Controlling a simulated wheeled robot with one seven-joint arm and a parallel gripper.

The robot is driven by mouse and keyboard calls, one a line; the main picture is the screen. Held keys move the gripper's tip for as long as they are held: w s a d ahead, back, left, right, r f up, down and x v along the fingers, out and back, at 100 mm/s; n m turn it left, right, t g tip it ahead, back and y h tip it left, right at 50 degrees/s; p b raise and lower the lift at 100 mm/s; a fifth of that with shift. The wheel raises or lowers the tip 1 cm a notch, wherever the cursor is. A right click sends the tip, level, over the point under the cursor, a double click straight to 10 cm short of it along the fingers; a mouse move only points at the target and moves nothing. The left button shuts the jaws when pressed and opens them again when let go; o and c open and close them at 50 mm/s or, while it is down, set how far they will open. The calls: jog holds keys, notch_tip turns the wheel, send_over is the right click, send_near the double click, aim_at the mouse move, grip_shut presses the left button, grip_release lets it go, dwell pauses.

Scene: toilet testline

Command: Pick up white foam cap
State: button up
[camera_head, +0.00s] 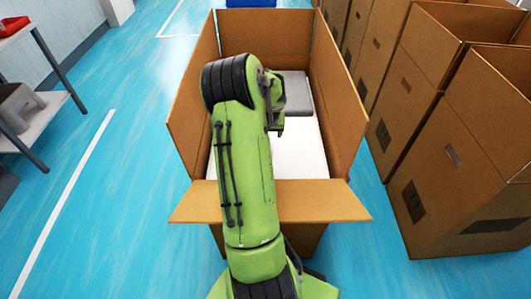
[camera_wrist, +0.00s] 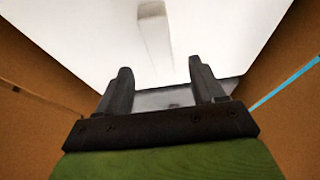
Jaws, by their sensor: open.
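The white foam cap (camera_head: 303,158) appears as a white surface inside an open brown cardboard box (camera_head: 350,110). My arm hides part of it in the head view. In the wrist view a broad white surface (camera_wrist: 225,35) fills the top, with a pale raised bar (camera_wrist: 155,32) on it. My gripper (camera_wrist: 160,66) is open, its two dark fingers apart with nothing held between them. It is over the inside of the box; whether it touches the foam cannot be told. In the head view its fingers are mostly hidden by my arm.
A grey flat piece (camera_head: 297,88) lies toward the far end of the box. The box walls stand close on both sides, and its front flap (camera_head: 310,200) is folded outward. More open boxes (camera_head: 455,150) line the right. A shelf (camera_head: 38,110) stands at left; blue floor between is clear.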

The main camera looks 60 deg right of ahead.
jog(key=b+x, duration=0.2)
jog(key=x, duration=0.5)
jog(key=shift+d+f, duration=0.1)
jog(key=shift+f, duration=0.05)
grip_shut()
